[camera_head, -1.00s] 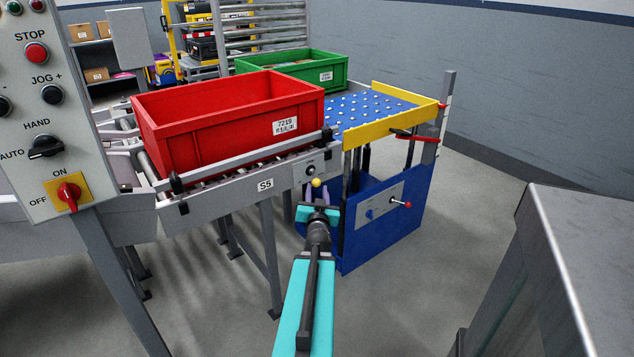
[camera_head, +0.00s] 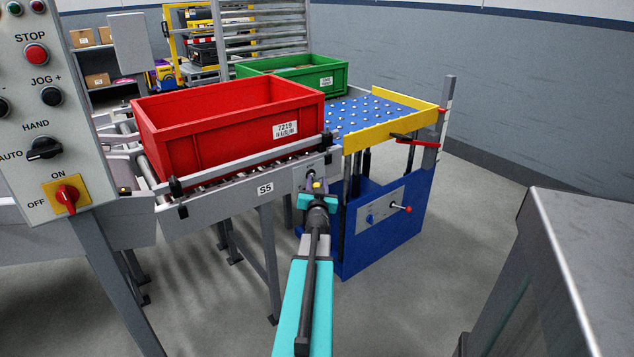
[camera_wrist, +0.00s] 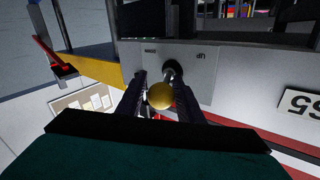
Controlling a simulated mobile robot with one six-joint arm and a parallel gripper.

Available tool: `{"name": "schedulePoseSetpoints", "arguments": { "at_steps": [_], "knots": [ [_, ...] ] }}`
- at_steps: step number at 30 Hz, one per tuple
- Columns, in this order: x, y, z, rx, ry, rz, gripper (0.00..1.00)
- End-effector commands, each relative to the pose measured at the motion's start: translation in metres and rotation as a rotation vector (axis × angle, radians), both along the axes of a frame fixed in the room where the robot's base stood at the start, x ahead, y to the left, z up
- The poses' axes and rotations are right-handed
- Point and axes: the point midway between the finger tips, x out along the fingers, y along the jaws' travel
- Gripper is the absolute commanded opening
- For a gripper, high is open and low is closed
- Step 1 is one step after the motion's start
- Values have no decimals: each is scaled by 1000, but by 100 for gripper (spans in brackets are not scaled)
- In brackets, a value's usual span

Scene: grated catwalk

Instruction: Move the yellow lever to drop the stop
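The yellow lever knob (camera_head: 317,186) sits on a dark stem at the conveyor's end panel (camera_head: 308,171). In the wrist view the yellow knob (camera_wrist: 160,95) lies between the two dark fingers of my gripper (camera_wrist: 160,78). The fingers stand apart on either side of it, with what looks like a narrow gap; contact is not clear. In the head view my gripper (camera_head: 317,194) partly hides the lever. A grey bar (camera_head: 248,157) between black end brackets stands raised along the conveyor's end, in front of the red crate (camera_head: 225,133).
A blue lift table (camera_head: 385,225) with a yellow-edged ball top (camera_head: 375,115) stands right of the conveyor, close to my gripper. A green crate (camera_head: 325,77) is behind. A control panel (camera_head: 50,110) is at left, a grey metal box (camera_head: 590,250) at right.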

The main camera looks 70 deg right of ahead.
Motion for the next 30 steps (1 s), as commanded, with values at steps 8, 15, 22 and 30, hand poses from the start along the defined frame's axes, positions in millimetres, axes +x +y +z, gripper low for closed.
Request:
{"name": "schedulePoseSetpoints", "arguments": {
  "at_steps": [8, 15, 22, 30],
  "knots": [
    [4, -10, 0, 0, 0, 0, 33],
    [3, -10, 0, 0, 0, 0, 33],
    [2, -10, 0, 1, 0, -2, 4],
    [0, -11, -1, 3, 0, -5, 4]
  ]
}}
